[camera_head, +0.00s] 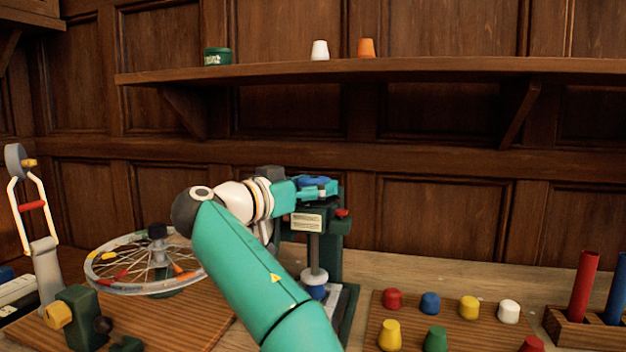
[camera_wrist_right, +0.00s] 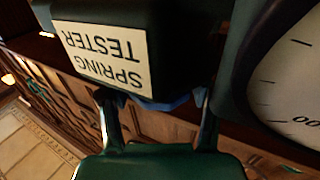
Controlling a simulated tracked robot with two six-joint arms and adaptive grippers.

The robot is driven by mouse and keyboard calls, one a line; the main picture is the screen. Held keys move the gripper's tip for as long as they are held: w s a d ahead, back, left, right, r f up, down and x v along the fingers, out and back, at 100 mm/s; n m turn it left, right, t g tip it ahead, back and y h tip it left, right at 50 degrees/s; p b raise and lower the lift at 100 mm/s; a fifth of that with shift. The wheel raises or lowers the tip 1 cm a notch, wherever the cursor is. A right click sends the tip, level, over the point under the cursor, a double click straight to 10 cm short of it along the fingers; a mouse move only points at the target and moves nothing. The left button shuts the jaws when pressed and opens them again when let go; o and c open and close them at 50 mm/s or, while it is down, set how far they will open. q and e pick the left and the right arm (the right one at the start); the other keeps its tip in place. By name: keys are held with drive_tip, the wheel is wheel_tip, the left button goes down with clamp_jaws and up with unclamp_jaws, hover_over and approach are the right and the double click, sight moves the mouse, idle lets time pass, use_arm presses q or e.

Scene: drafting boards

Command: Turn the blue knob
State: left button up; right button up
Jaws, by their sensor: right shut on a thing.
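The blue knob (camera_head: 314,181) sits at the top of a dark green spring tester (camera_head: 330,248) in the head view. My right gripper (camera_head: 306,190) reaches it from the left and is shut on it. In the right wrist view the two fingers (camera_wrist_right: 158,125) lie either side of a strip of blue (camera_wrist_right: 178,103), the visible part of the knob. The rest of the knob is hidden behind the tester's head with its label SPRING TESTER (camera_wrist_right: 103,58). My left gripper is not in view.
A spoked wheel (camera_head: 112,284) lies left of my right arm. A board (camera_head: 450,333) with several coloured pegs is at the right, beside a rack (camera_head: 565,326) with red and blue tubes. A shelf (camera_head: 430,68) above holds a green tin (camera_head: 217,57) and two small cups.

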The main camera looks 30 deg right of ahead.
drive_tip(key=shift+f, duration=0.15)
drive_tip(key=o, duration=1.1)
drive_tip(key=shift+o, duration=0.2)
drive_tip(key=v, duration=1.2)
